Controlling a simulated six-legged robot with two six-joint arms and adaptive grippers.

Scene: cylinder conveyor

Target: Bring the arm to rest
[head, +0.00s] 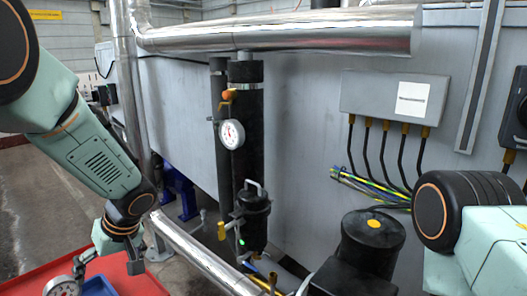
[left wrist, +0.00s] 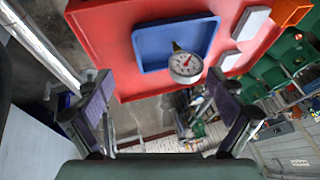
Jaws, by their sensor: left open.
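My left arm comes in from the left in the head view, and its gripper (head: 106,263) hangs over the red tray (head: 150,284) at the lower left. In the left wrist view the two fingers of this gripper (left wrist: 158,95) stand wide apart with nothing between them. A round white-faced gauge (left wrist: 186,64) lies at the edge of a blue inset (left wrist: 146,52) in the red tray, beyond the fingertips. It also shows in the head view (head: 62,287), partly cut off. My right gripper is not in view; only parts of my right arm show at the right.
A second gauge (head: 232,134) is mounted on a dark vertical pipe. A shiny horizontal pipe (head: 280,32) runs across the top, and a lower pipe (head: 200,257) slopes near the tray. A grey box (head: 380,95) with cables hangs on the wall. White blocks (left wrist: 250,22) lie on the tray.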

